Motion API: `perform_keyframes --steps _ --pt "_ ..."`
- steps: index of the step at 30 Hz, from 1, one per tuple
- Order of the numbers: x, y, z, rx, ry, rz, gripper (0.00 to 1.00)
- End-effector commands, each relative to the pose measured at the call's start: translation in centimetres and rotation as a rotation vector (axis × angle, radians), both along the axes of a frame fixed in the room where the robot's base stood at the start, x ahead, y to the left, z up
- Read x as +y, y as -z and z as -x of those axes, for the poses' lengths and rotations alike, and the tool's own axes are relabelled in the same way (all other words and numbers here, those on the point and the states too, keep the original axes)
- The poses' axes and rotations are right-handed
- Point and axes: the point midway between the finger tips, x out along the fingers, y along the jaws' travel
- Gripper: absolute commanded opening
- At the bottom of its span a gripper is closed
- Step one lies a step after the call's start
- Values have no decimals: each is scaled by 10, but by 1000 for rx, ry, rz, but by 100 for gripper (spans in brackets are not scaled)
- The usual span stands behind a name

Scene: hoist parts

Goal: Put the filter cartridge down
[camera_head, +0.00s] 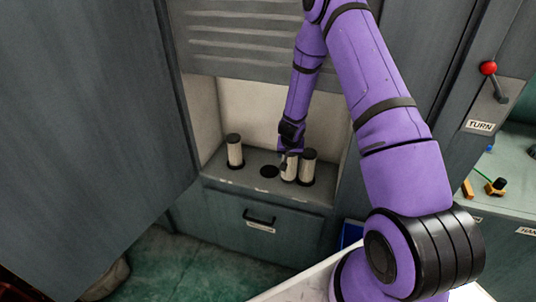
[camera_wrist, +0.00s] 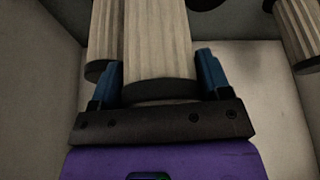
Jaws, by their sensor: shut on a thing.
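In the head view my gripper (camera_head: 290,154) reaches down into a cabinet recess, at the top of a pale filter cartridge (camera_head: 289,168). In the wrist view its two blue fingers (camera_wrist: 158,82) are on either side of this ribbed cartridge (camera_wrist: 160,40), near its dark end cap. The cartridge is roughly upright; I cannot tell whether its base touches the shelf. A second cartridge (camera_head: 308,166) stands close to its right and shows partly hidden behind it in the wrist view (camera_wrist: 100,40). A third cartridge (camera_head: 235,150) stands to the left.
An empty dark round socket (camera_head: 269,171) lies in the grey shelf (camera_head: 252,180) between the left cartridge and the held one. A large grey door panel (camera_head: 90,120) stands at the left. A red-knobbed lever (camera_head: 488,69) and a green-topped bench (camera_head: 510,165) are at the right.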

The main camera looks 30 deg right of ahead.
Motion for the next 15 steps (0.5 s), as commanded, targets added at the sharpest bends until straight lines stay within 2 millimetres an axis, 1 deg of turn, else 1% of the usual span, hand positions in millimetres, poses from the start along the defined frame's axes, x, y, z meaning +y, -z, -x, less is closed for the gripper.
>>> perform_keyframes --steps 1,7,15 --pt "5 1 -12 -2 -4 1 22" --pt "14 4 -45 -3 -7 1 22" --pt "20 9 -74 0 -6 2 22"
